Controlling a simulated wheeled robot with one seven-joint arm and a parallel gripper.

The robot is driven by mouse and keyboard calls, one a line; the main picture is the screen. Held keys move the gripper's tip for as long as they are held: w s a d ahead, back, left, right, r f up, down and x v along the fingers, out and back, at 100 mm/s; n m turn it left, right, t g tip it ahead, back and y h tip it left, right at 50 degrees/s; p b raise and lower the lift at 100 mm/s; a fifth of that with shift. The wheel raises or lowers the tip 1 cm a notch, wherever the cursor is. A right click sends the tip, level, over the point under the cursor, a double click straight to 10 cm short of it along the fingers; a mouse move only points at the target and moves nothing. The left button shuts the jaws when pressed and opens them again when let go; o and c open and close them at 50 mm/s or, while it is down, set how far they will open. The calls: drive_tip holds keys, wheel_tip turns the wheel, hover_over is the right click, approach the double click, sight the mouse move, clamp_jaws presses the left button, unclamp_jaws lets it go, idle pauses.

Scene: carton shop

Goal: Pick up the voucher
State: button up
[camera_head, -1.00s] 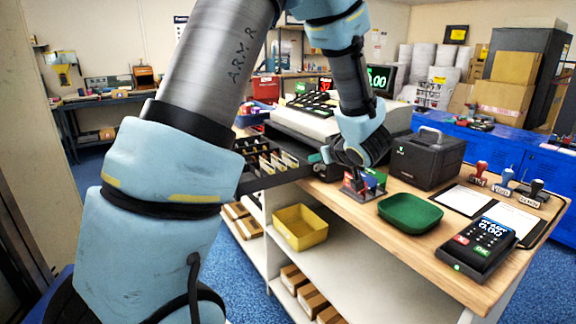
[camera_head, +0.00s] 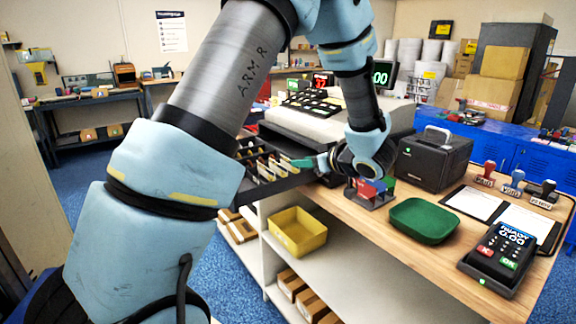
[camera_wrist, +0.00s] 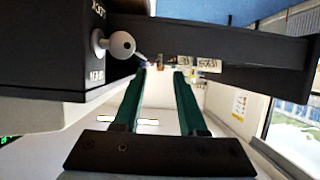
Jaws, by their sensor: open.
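My gripper (camera_head: 304,163) is open, with green fingers pointing left at the right edge of the open black cash drawer (camera_head: 285,186). In the wrist view the two fingers of my gripper (camera_wrist: 159,72) stand apart, with nothing seen between them. The drawer (camera_wrist: 262,48) lies just ahead of the fingertips, and a small printed slip (camera_wrist: 208,65) shows past the right finger. Several cream and coloured slips (camera_head: 266,172) stand in the drawer's compartments. I cannot tell which of these, if any, is the voucher.
The cash register (camera_head: 304,122) stands above the drawer. A yellow bin (camera_head: 297,232) sits on the shelf below.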

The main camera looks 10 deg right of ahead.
sight(289, 162)
drive_tip(key=x, duration=0.2)
drive_tip(key=shift+w+a+f, duration=0.1)
drive_tip(key=shift+w+a, duration=0.05)
drive_tip(key=shift+w, duration=0.1)
drive_tip(key=p+x, duration=0.2)
drive_tip(key=x, duration=0.2)
drive_tip(key=shift+w+a, duration=0.1)
drive_tip(key=shift+w, duration=0.05)
drive_tip(key=shift+w+a+f, duration=0.1)
drive_tip(key=shift+w, duration=0.25)
clamp_jaws()
